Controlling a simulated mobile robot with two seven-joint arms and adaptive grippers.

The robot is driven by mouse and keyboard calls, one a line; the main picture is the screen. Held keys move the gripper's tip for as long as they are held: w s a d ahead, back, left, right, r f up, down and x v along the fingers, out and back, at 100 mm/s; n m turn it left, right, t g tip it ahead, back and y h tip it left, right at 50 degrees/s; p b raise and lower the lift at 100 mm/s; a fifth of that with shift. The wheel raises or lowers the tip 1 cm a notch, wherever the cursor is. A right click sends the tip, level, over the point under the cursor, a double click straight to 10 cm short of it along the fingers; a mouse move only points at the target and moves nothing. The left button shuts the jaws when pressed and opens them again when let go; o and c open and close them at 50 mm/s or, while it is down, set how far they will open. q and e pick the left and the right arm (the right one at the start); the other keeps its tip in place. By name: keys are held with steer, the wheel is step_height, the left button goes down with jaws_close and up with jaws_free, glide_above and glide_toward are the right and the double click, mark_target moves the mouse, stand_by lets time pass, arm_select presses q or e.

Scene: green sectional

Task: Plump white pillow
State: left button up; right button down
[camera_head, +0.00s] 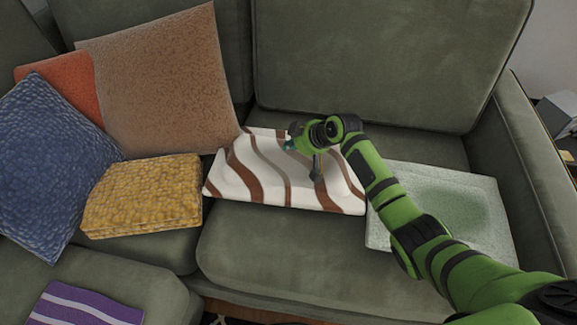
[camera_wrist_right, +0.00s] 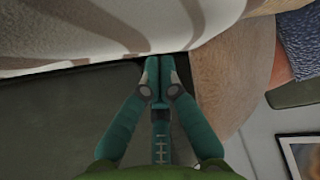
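A white pillow with wavy brown stripes (camera_head: 262,185) lies flat on the middle of the sofa seat; its pale striped surface also fills the top of the right wrist view (camera_wrist_right: 80,25). A plain whitish-green pillow (camera_head: 480,200) lies flat to its right, partly behind my right arm. My right gripper (camera_head: 289,144) is over the back part of the striped pillow and hides some of it. In the wrist view its teal fingertips (camera_wrist_right: 159,66) meet close to the pillow's edge, with no fabric visible between them. Whether they touch the pillow is unclear. My left gripper is not in view.
A brown pillow (camera_head: 160,80), an orange pillow (camera_head: 62,82), a blue pillow (camera_head: 50,160) and a yellow pillow (camera_head: 145,195) crowd the left corner. A purple striped cloth (camera_head: 85,305) lies at lower left. The sofa backrest (camera_head: 385,60) rises behind. The seat front (camera_head: 290,255) is clear.

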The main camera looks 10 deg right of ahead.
steer(key=shift+f, duration=0.45)
stand_by(0.3)
steer(key=shift+s+f, duration=0.15)
steer(key=shift+f, duration=0.1)
stand_by(0.7)
steer(key=shift+r, duration=0.1)
steer(key=shift+r+p, duration=0.8)
steer(key=shift+p, duration=0.15)
steer(key=shift+f, duration=0.15)
